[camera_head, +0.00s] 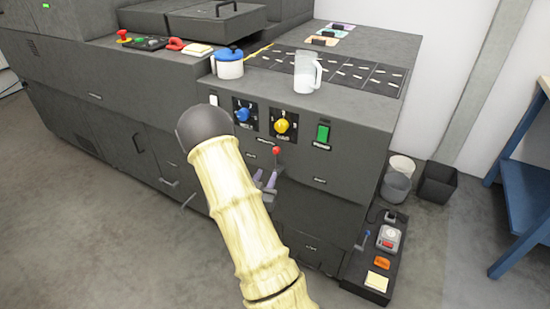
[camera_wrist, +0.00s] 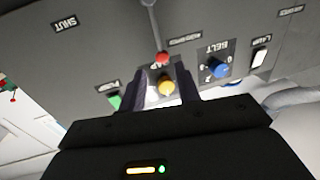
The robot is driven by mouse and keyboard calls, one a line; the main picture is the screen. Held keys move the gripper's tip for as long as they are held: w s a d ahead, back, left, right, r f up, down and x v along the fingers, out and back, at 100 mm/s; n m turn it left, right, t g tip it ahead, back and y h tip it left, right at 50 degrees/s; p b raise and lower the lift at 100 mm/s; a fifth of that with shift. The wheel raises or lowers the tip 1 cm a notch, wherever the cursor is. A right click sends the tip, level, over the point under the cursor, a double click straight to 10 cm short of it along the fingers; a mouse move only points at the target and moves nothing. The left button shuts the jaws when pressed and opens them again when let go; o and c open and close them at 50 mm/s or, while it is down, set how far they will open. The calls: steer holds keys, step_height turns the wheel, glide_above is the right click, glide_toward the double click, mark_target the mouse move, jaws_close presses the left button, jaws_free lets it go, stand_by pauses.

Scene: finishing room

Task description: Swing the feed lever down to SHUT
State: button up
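The feed lever shows in the head view as a red ball knob (camera_head: 276,150) on the machine's front, below the yellow dial. In the wrist view its grey rod (camera_wrist: 151,22) runs from the top edge to the red knob (camera_wrist: 162,58). A SHUT label (camera_wrist: 65,24) is at the upper left of the wrist view, apart from the knob. My gripper (camera_head: 265,180) is at the front panel by the lever. In the wrist view my gripper (camera_wrist: 161,76) has its two fingers spread, with the knob in line with the gap. Whether the fingers touch it I cannot tell.
A blue dial (camera_head: 243,115), a yellow dial (camera_head: 281,126) and a green switch (camera_head: 323,132) sit on the panel above the lever. A blue-lidded pot (camera_head: 230,68) and a clear jug (camera_head: 305,75) stand on top. A low tray (camera_head: 352,278) lies at the right.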

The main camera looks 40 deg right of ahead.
mark_target(276, 156)
steer(key=x, duration=1)
steer(key=shift+w+d, duration=0.1)
jaws_close()
